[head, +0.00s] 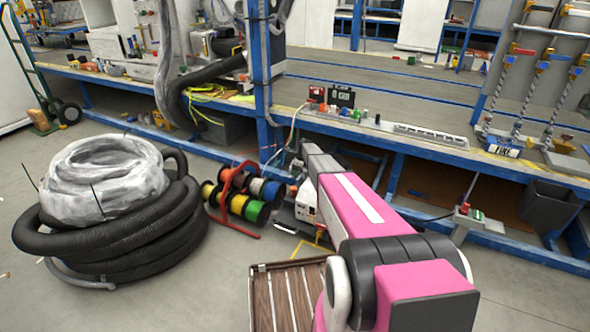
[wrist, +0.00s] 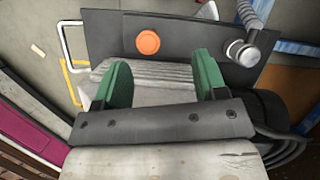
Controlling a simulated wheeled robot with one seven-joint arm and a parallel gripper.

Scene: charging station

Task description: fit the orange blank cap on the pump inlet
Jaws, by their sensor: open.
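In the wrist view an orange round disc (wrist: 148,42), which looks like the blank cap, shows against a dark flat panel (wrist: 190,30). I cannot tell whether it lies loose there or covers an opening. A round metal fitting (wrist: 243,53) with a ribbed hose sits at the panel's right end; I cannot tell if it is the pump inlet. My gripper (wrist: 160,72) has two green fingers, spread wide apart with nothing between them. The disc is beyond the fingertips, between their lines and nearer the left one. In the head view my pink arm hides the gripper and the disc.
A large coil of black hose (head: 120,235) lies on the floor at left. A red cable reel stand (head: 240,198) stands beside my arm. A long blue-framed bench (head: 390,137) runs behind, with a dark bin (head: 548,208) at right. A brown slatted surface (head: 290,296) is in front.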

